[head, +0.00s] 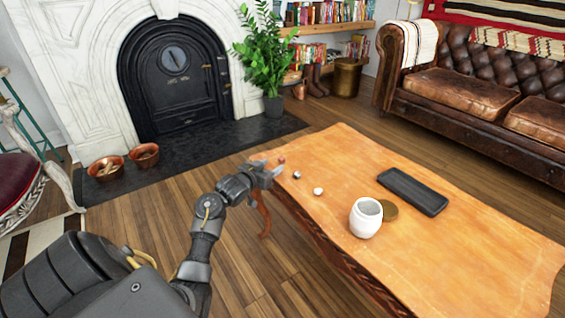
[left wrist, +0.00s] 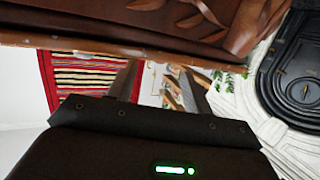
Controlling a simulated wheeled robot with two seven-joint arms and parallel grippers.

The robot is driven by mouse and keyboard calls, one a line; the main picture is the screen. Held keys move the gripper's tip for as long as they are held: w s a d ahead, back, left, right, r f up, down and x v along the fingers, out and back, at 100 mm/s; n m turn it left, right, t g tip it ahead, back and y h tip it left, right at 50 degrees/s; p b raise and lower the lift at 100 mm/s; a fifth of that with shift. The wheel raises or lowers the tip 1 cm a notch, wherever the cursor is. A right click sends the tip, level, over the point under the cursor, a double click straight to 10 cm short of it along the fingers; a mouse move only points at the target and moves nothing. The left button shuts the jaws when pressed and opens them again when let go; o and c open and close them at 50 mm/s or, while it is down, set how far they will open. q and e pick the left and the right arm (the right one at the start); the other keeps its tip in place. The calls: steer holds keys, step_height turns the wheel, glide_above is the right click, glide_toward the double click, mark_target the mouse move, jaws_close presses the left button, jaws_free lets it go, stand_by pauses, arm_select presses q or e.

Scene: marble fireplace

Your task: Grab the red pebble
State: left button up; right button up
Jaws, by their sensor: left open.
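The small red pebble (head: 281,160) lies on the wooden table (head: 440,260), near its far left corner. A dark grey pebble (head: 296,175) and a white pebble (head: 318,191) lie on the table to its right and nearer to me. My left gripper (head: 272,168) is at the table's left edge, just left of the red pebble and close to it. In the left wrist view its two fingers (left wrist: 160,78) are apart with nothing between them, below the table's carved side (left wrist: 170,25); no pebble shows there. My right gripper is in no view.
Wooden floor lies left of the table, with two copper bowls (head: 145,155) (head: 106,167) by the fireplace (head: 176,75). A leather sofa (head: 465,95) stands behind.

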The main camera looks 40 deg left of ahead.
mark_target(280, 161)
arm_select(q)
steer(key=b+x, duration=0.1)
steer(key=x, duration=0.1)
steer(key=b+x, duration=0.2)
steer(key=shift+w+d+f, duration=0.15)
steer(key=shift+w+f, duration=0.05)
steer(key=shift+w, duration=0.05)
steer(key=shift+w+r, duration=0.1)
steer(key=shift+w, duration=0.3)
steer(key=c, duration=1.1)
